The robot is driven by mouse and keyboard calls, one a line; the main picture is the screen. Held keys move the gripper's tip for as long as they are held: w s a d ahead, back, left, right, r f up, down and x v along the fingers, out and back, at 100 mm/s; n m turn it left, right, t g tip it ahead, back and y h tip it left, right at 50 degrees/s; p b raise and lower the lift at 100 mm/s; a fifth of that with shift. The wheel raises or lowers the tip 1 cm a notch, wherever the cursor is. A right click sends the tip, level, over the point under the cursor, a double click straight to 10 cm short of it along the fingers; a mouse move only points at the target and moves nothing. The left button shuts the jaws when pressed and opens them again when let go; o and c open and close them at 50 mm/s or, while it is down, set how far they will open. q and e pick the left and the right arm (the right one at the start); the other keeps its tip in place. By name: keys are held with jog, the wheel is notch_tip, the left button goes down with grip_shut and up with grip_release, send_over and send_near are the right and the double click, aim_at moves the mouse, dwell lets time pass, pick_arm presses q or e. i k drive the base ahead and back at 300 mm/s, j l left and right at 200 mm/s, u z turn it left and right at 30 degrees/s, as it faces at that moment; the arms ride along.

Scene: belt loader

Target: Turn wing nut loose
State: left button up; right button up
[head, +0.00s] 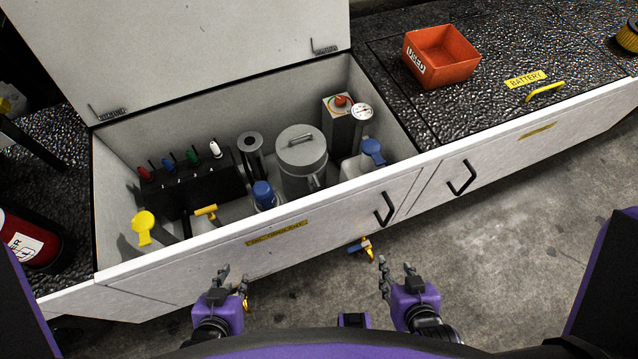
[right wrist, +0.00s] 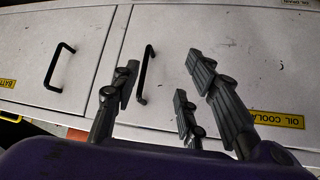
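A grey cylindrical canister (head: 302,165) stands in the open compartment with a small grey bar-shaped piece (head: 301,140) on its lid. This piece may be the wing nut, but it is too small to tell. My left gripper (head: 233,275) is empty and open in front of the cabinet's white front, below and left of the canister. My right gripper (head: 395,265) is empty and open, in front of the cabinet and below right of the canister. In the right wrist view its fingers (right wrist: 158,76) are spread with nothing between them, facing the cabinet doors.
The lid (head: 200,50) stands raised behind the compartment. Around the canister are a blue-capped bottle (head: 265,195), a grey cylinder (head: 250,155), a white jug with a blue cap (head: 372,152) and a black rack (head: 195,190). An orange bin (head: 441,57) sits on the right-hand top.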

aim_at(316, 182)
jog(key=k+j+z, duration=0.2)
jog(key=j+z, duration=0.15)
jog(key=k+j+z, duration=0.55)
jog(key=z, duration=0.2)
